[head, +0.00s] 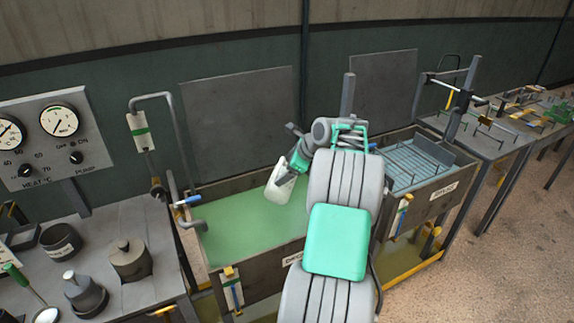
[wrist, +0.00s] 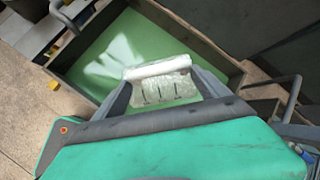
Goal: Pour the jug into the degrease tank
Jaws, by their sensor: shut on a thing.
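The degrease tank (head: 264,284) is an open grey tank of green liquid in the middle of the head view. Its front label is partly hidden by my arm. The tank also shows in the wrist view (wrist: 196,33). My gripper (head: 294,162) is above the tank's right part, shut on a pale translucent jug (head: 280,188). The jug looks tilted in the head view and hangs above the liquid. In the wrist view the jug (wrist: 163,84) sits between the two grey fingers, with dark marks on its side. No stream of liquid is visible.
A rinse tank (head: 445,190) with a wire rack stands to the right. A bent pipe with a blue-handled tap (head: 188,201) rises at the degrease tank's left edge. A bench (head: 150,215) with lidded pots and a gauge panel (head: 50,140) is at the left.

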